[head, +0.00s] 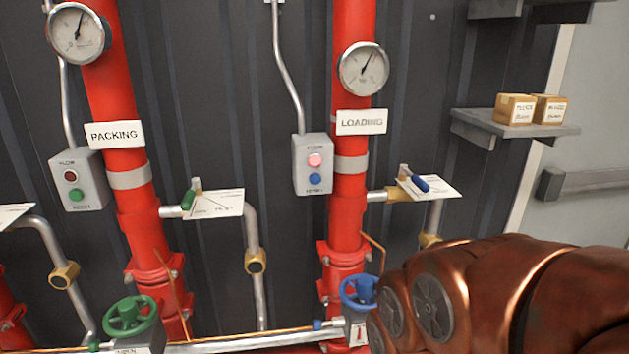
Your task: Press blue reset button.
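The blue reset button (315,179) is the lower button on a grey control box (313,150), fixed left of the red pipe labelled LOADING. Above it on the same box is a pinkish-red button (314,160), which looks bright. My copper-coloured arm comes in from the lower right. Its visible front part is beside the blue handwheel, below and right of the box. My gripper's fingers do not show in the head view.
A blue handwheel (360,292) and a blue-handled valve (420,184) with a tag are near the LOADING pipe (352,215). Left stands the PACKING pipe (138,215) with a similar box (79,181) and green handwheel (130,315). A shelf (513,130) holds two cartons.

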